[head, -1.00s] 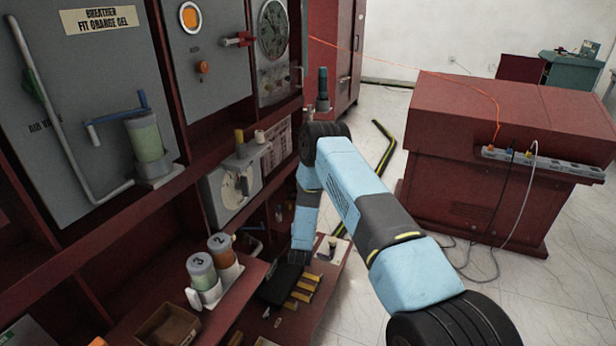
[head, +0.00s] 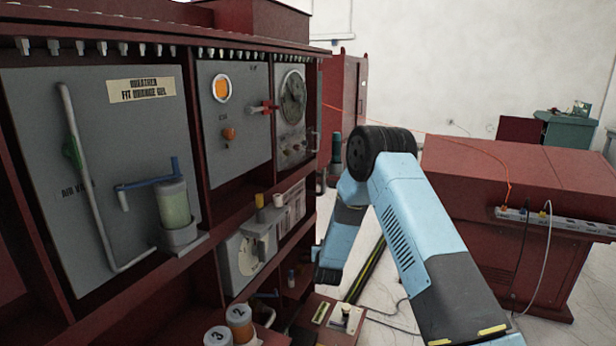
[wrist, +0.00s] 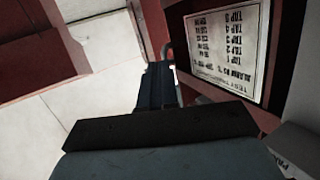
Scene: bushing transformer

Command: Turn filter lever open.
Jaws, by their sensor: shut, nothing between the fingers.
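A blue lever (head: 147,183) sits above a canister of green gel (head: 174,204) on the left grey panel, lying roughly level and pointing left. A small green handle (head: 72,153) sits on the grey pipe of the same panel. I cannot tell for sure which is the filter lever. My gripper (head: 325,275) hangs low, right of the cabinet, apart from both handles. In the wrist view the dark fingers (wrist: 157,85) are together and empty, beside a printed label plate (wrist: 227,52). Neither handle shows there.
The red cabinet (head: 200,262) has shelves and ledges between panels. A red knob lever (head: 263,107) juts from the middle panel. Numbered jars (head: 239,320) stand on a lower shelf. A red bench (head: 520,190) stands at right; floor shows between it and the cabinet.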

